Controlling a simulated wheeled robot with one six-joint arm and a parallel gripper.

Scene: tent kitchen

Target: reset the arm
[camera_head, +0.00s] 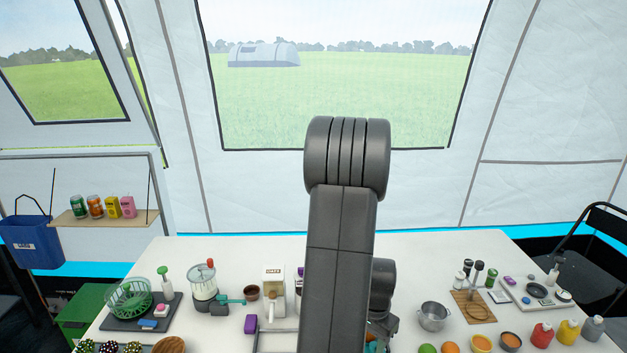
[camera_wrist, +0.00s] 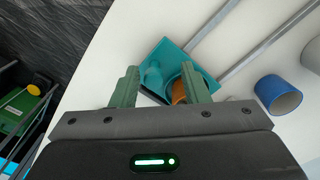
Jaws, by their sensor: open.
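My arm rises up the middle of the head view and hides part of the table (camera_head: 230,255) behind it. My gripper (camera_wrist: 165,85) shows in the wrist view with its two green fingers spread apart. A teal square tray (camera_wrist: 203,66) lies beyond and between the fingertips. It holds a teal item and an orange-brown round item, partly hidden by the right finger. I see nothing clamped between the fingers. The gripper's fingers cannot be made out in the head view.
A metal pot (camera_head: 433,316), a wooden board (camera_head: 474,307) and sauce bottles (camera_head: 542,335) stand right of my arm. A green basket (camera_head: 128,299) and a clear-bodied appliance (camera_head: 203,282) stand left.

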